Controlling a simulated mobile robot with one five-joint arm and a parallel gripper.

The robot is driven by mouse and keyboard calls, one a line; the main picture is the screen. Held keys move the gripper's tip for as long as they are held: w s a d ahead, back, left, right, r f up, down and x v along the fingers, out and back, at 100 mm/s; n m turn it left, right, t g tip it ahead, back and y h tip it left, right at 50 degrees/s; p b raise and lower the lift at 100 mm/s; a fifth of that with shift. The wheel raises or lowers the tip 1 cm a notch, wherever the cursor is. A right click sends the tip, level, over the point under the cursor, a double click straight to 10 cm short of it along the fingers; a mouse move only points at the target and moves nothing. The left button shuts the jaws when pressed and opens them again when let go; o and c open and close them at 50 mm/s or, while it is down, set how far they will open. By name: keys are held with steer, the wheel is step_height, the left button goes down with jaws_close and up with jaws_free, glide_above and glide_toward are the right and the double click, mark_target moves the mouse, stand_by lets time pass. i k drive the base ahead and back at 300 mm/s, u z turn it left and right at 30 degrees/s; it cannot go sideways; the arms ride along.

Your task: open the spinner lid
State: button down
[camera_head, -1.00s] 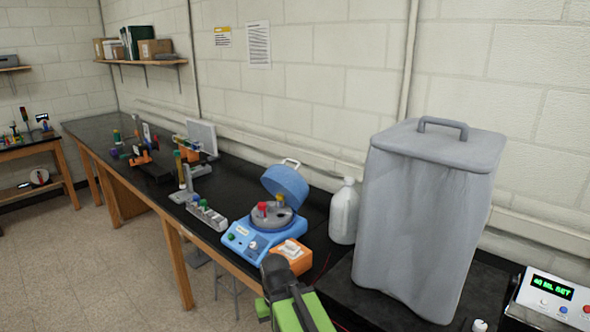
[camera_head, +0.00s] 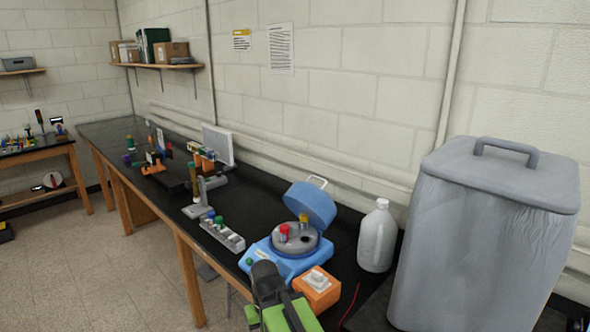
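The spinner (camera_head: 272,263) is a blue bench device with a grey round rotor (camera_head: 299,248) that holds a red-capped and a yellow-capped tube. Its blue lid (camera_head: 310,203) stands raised and tilted back at the rear, with a pale handle loop (camera_head: 318,181) on top. The rotor is uncovered. My green and dark arm reaches in from the bottom edge, in front of the spinner. Its dark end (camera_head: 268,280) overlaps the spinner's front in the picture; I see no contact with the lid. My gripper's fingers cannot be made out.
An orange box (camera_head: 317,290) with a white top part sits right of my arm. A white jug (camera_head: 377,238) and a large grey covered bin (camera_head: 485,240) stand to the right. A grey tube rack (camera_head: 221,234) is left of the spinner. The bench behind the rack is partly clear.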

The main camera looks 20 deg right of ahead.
mark_target(315, 199)
steer(key=u, duration=0.6)
steer(key=i, duration=0.85)
steer(key=u, duration=0.7)
